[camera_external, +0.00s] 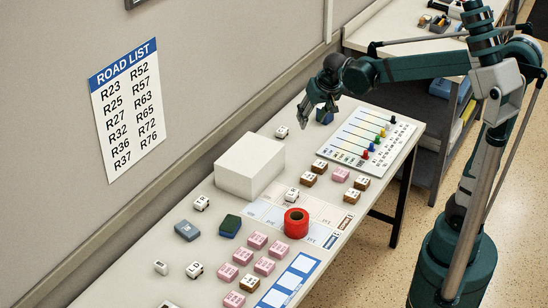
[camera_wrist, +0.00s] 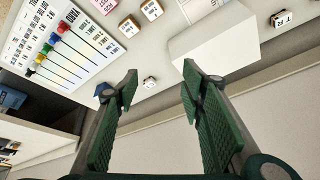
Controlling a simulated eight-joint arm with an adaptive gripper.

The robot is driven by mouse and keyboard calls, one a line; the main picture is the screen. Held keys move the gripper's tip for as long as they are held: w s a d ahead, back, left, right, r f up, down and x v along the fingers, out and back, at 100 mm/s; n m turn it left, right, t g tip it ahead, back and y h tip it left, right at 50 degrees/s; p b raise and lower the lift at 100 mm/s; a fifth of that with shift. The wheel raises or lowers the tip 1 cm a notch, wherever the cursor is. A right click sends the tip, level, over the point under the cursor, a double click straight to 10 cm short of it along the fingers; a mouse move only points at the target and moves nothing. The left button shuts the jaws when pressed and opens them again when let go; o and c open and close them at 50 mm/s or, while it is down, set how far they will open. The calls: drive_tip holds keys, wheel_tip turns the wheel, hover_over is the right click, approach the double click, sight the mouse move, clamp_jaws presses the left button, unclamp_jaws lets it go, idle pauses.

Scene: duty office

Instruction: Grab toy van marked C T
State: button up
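Several small white toy vans stand on the table; no lettering can be read surely as C T. One small white van (camera_external: 281,131) stands beyond the white box, near my gripper; it also shows in the wrist view (camera_wrist: 149,83), between the fingertips in the picture, its marking too small to read. Another van (camera_external: 201,203) stands left of the box; in the wrist view this van (camera_wrist: 282,18) shows dark letters ending in something like F. My gripper (camera_external: 318,110) is open and empty above the table's far end; it also shows in the wrist view (camera_wrist: 160,76).
A large white box (camera_external: 249,166) stands close to the near van. A board with coloured pegs (camera_external: 368,140) lies to the right. A blue object (camera_external: 324,116) sits beneath my gripper. A red roll (camera_external: 296,223) and pink blocks (camera_external: 257,240) lie nearer the front. The wall borders the left side.

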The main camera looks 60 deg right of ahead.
drive_tip(key=w+d+f+m, duration=0.2)
drive_tip(key=w+d, duration=0.2)
drive_tip(key=w, duration=0.3)
drive_tip(key=m+g+h+p, duration=0.2)
drive_tip(key=m+g+p, duration=0.2)
drive_tip(key=m, duration=0.4)
approach(282, 130)
drive_tip(key=shift+w+d+f, duration=0.15)
drive_tip(key=shift+w+f, duration=0.2)
drive_tip(key=shift+f, duration=0.4)
drive_tip(key=shift+x, duration=1.3)
drive_tip(key=shift+s, duration=0.1)
drive_tip(key=shift+b+x, duration=0.6)
drive_tip(key=shift+x, duration=2)
drive_tip(key=shift+s+d, duration=0.1)
drive_tip(key=shift+s, duration=0.05)
